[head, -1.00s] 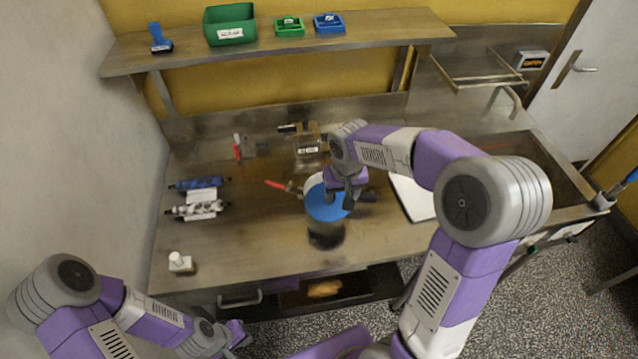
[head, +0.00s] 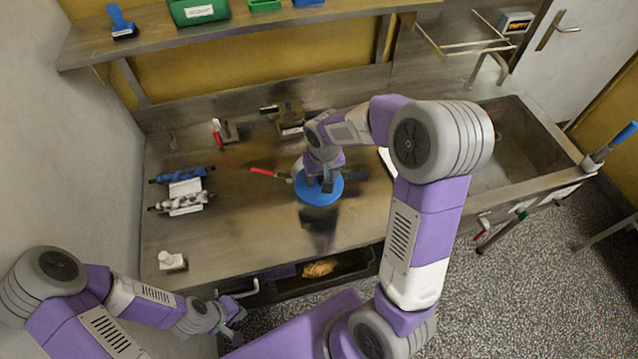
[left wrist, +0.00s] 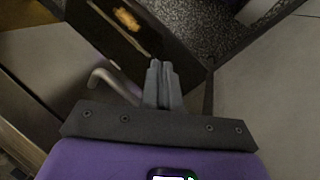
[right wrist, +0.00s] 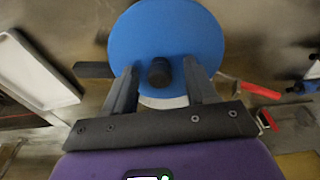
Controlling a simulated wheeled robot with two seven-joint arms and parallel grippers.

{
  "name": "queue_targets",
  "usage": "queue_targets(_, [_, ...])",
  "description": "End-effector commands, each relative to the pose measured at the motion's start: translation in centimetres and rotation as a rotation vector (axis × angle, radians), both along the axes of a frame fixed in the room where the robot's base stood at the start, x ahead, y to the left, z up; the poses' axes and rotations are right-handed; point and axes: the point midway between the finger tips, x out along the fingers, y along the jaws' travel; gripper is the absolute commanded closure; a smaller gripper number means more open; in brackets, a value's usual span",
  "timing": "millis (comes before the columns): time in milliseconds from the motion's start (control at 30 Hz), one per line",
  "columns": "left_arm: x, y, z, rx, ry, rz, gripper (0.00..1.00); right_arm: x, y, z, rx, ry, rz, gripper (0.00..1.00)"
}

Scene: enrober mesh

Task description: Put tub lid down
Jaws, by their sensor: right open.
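The round blue tub lid (head: 318,190) is under my right gripper (head: 325,180), with a whitish rounded thing (head: 299,168), probably the tub, showing partly behind it. In the right wrist view the lid (right wrist: 167,35) faces the camera and its dark knob (right wrist: 159,73) stands between the fingers. My right gripper (right wrist: 160,85) is open, with a gap on each side of the knob. A pale rim shows below the lid there. I cannot tell what the lid rests on. My left gripper (head: 236,310) is low in front of the bench; its fingers (left wrist: 160,85) are together and empty.
A red-handled tool (head: 268,173) lies left of the lid. Two rollers (head: 182,190) and a white bottle (head: 171,261) are at the left. An open drawer (head: 260,290) juts out below the bench front. The sink (head: 520,140) is at the right.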

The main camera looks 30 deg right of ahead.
Motion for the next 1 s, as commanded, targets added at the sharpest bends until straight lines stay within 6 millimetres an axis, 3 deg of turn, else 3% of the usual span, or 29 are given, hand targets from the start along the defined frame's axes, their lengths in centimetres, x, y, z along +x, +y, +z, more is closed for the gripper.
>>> queue_targets(167, [0.0, 0.0, 0.0, 0.0, 0.0, 0.0, 1.0, 0.0, 0.0, 0.0, 0.0, 0.0, 0.0, 0.45])
queue_targets(533, [0.0, 0.0, 0.0, 0.0, 0.0, 0.0, 1.0, 0.0, 0.0, 0.0, 0.0, 0.001, 0.0, 1.0])
queue_targets(833, [0.0, 0.0, 0.1, 0.0, 0.0, 0.0, 1.0, 0.0, 0.0, 0.5, 0.0, -0.001, 0.0, 1.0])
queue_targets(1000, [0.0, 0.0, 0.5, 0.0, 0.0, 0.0, 1.0, 0.1, 0.0, 3.3, 0.001, -0.005, -0.001, 1.0])
